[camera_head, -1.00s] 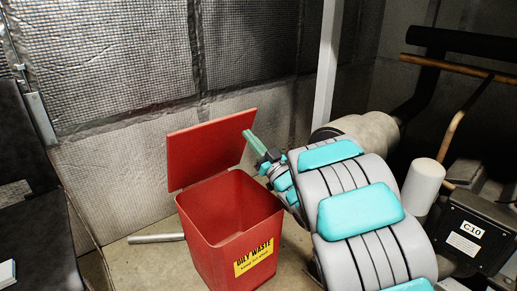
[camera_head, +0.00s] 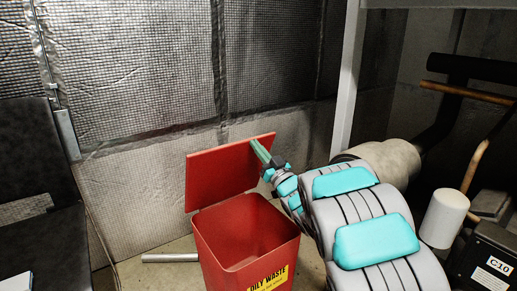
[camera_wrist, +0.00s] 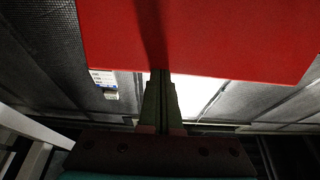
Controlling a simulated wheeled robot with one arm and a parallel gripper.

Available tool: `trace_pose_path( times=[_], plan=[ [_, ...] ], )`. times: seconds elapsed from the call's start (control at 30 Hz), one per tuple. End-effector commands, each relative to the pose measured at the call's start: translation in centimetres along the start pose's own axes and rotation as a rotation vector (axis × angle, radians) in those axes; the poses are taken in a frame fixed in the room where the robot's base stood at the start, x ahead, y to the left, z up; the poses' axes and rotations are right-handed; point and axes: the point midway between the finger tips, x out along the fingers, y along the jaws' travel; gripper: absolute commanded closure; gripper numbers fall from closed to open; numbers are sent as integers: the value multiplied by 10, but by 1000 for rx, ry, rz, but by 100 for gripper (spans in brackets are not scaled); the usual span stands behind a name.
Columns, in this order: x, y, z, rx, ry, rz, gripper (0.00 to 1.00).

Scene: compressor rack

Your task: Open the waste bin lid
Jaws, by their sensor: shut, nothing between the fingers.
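The red waste bin (camera_head: 222,262) stands on the floor at lower centre in the head view, with a yellow "OILY WASTE" label on its front. Its red lid (camera_head: 222,172) stands raised at the back of the bin, and the bin's mouth is open. The lid also fills the top of the wrist view (camera_wrist: 210,38). My gripper (camera_head: 259,148) is shut and empty at the lid's upper right edge. In the wrist view its fingers (camera_wrist: 161,82) are together and reach the lid's edge. I cannot tell whether they touch it.
A quilted wall (camera_head: 140,70) is behind the lid. A metal pipe (camera_head: 170,257) lies left of the bin. A dark chair-like unit (camera_head: 30,170) stands at left. A white cylinder (camera_head: 443,217) and a box marked C10 (camera_head: 490,262) are at right.

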Motion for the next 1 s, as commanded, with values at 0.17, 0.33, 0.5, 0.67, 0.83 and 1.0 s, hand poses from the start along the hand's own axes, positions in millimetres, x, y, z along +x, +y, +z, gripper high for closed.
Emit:
trace_pose_path(
  times=[0.17,0.33,0.5,0.67,0.83,1.0],
  plan=[
    [31,-1,-11,-1,-76,-4,100],
    [60,-2,-12,-2,-164,-5,100],
    [82,-1,-7,-2,-240,-3,100],
    [87,-1,-1,-1,-269,-1,100],
    [87,0,1,-1,-273,0,100],
    [87,0,1,-1,-272,0,100]
  ],
)
